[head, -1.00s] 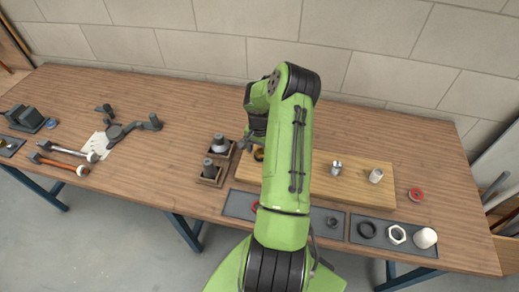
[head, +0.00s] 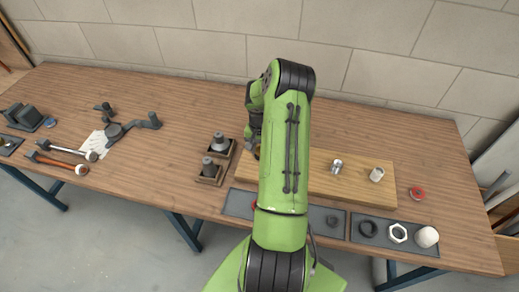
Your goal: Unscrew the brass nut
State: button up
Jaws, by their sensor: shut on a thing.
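My gripper (head: 256,147) is at the left end of a light wooden board, mostly hidden behind my green arm. It points down and is shut on the brass nut (head: 257,153), of which only a small golden sliver shows beside the arm. The nut's thread and what it sits on are hidden, so I cannot tell how far it is turned.
The wooden board (head: 350,185) also bears two metal fittings (head: 337,166) (head: 376,174). Dark trays (head: 333,219) with loose parts lie in front. Two grey parts in square holders (head: 220,145) (head: 211,169) stand close left of the gripper. The table behind is clear.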

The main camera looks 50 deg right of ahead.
jog(key=n, duration=0.2)
jog(key=shift+s+n, duration=0.1)
jog(key=shift+n, duration=0.3)
jog(key=n+b, duration=0.1)
jog(key=n, duration=0.3)
jog(key=shift+d+b, duration=0.15)
jog(key=shift+b, duration=0.2)
jog(key=n, duration=0.3)
jog(key=n+b, duration=0.1)
jog(key=n, duration=0.3)
jog(key=shift+s+d+r, duration=0.15)
jog(key=shift+d+r, duration=0.05)
jog(key=o, duration=1.1)
jog(key=shift+o, duration=0.6)
jog(key=o, duration=0.5)
jog(key=shift+r, duration=0.1)
